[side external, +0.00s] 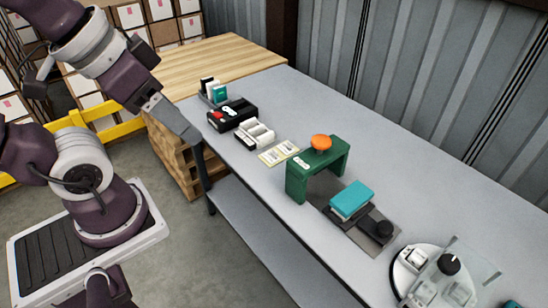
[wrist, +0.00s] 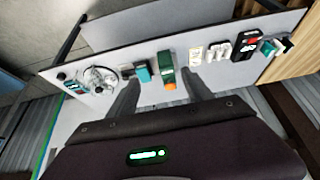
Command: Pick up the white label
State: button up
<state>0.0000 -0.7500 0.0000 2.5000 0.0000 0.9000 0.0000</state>
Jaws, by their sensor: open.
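A pale yellow sheet with white labels (side external: 278,153) lies flat on the grey table, between a white block holder and a green press frame. It also shows in the wrist view (wrist: 195,56). Which one is the white label, I cannot tell for sure. My gripper (side external: 192,136) is at the table's left edge in the side view, above and apart from the sheet. In the wrist view my gripper (wrist: 160,76) shows two spread fingers with nothing between them.
The green frame (side external: 331,163) with an orange knob stands right of the sheet, with a teal-topped box (side external: 351,199) beyond. A white holder (side external: 256,134) and a black box (side external: 232,114) stand left. The table's far side (side external: 400,165) is clear.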

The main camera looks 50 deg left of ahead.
dwell(0.4)
jog(key=c, duration=1)
